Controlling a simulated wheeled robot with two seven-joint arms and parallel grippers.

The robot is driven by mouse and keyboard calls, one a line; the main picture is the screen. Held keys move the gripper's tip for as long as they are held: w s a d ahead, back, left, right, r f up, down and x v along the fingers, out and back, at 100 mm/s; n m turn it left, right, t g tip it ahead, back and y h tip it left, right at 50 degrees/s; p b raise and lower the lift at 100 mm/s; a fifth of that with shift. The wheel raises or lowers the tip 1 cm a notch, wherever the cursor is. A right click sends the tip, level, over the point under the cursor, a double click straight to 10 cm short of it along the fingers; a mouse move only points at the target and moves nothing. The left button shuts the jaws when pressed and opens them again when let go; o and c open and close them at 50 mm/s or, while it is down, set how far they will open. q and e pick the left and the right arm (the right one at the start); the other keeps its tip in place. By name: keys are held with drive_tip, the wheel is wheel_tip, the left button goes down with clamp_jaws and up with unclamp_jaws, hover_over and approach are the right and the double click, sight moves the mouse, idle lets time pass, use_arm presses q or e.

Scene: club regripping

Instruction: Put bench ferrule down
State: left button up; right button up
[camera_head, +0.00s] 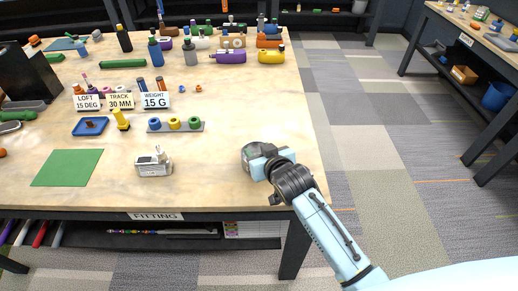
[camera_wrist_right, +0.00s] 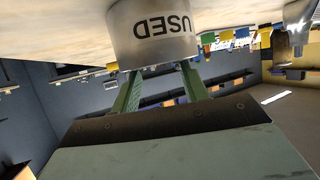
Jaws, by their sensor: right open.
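My right gripper (camera_head: 262,160) is low over the table's right front part, at a dark grey cup (camera_head: 248,152). In the right wrist view its two green fingers (camera_wrist_right: 160,78) stand apart with nothing seen held between them. The grey cup marked USED (camera_wrist_right: 152,30) is just beyond the fingertips, its lettering upside down; I cannot tell whether they touch it. The cup's inside is hidden. I cannot make out the bench ferrule for sure. A small brown piece (camera_head: 90,123) sits in a blue tray (camera_head: 79,131) at the left. My left gripper is not in view.
A grey metal device (camera_head: 154,166) and a green mat (camera_head: 67,168) lie left of my right gripper. A rack with coloured rings (camera_head: 175,125) and signs (camera_head: 120,101) stand farther back. The tabletop (camera_head: 225,185) is bare around the cup.

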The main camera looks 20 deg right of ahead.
wheel_tip(320, 180, up, 6)
drive_tip(key=p, duration=0.4)
drive_tip(key=shift+f+p, duration=0.25)
drive_tip(key=shift+p, duration=0.15)
